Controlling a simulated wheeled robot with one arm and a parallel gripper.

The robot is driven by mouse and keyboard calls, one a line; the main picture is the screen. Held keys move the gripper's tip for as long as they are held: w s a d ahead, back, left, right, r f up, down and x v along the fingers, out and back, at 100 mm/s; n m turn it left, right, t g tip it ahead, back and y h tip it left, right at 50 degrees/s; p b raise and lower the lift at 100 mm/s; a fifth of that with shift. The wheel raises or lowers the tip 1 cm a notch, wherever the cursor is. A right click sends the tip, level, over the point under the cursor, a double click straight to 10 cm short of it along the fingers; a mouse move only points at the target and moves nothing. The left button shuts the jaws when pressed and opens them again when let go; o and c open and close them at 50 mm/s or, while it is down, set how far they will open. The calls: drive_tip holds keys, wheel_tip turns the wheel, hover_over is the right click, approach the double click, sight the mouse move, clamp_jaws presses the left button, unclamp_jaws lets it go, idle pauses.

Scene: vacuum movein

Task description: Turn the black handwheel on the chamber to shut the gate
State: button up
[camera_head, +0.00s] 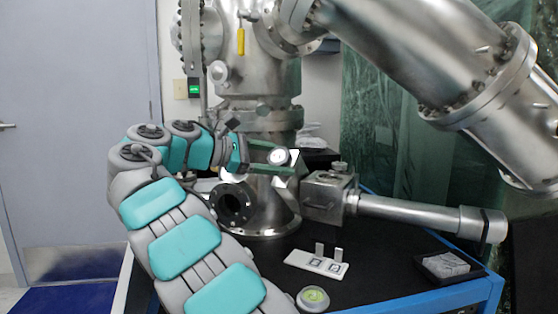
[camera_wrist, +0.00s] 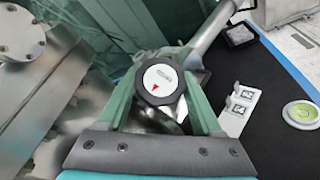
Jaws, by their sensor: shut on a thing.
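The black handwheel (camera_wrist: 160,88) has a white face with a red pointer, which points down and slightly left in the wrist view. My gripper (camera_wrist: 158,98) is shut on the handwheel, with one green finger on each side of its rim. In the head view the handwheel (camera_head: 278,156) shows as a small white-faced disc between the fingers of my gripper (camera_head: 272,158), in front of the steel chamber (camera_head: 262,205). The gate itself is not visible.
A steel box with a horizontal tube (camera_head: 410,212) extends right of the chamber. On the black bench top lie a white holder with small plates (camera_head: 316,263), a round green-centred item (camera_head: 313,298) and a dark tray (camera_head: 448,267). A large steel tube (camera_head: 420,60) hangs at upper right.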

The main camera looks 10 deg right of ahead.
idle(0.4)
drive_tip(key=o, duration=1.4)
drive_tip(key=shift+c, duration=0.2)
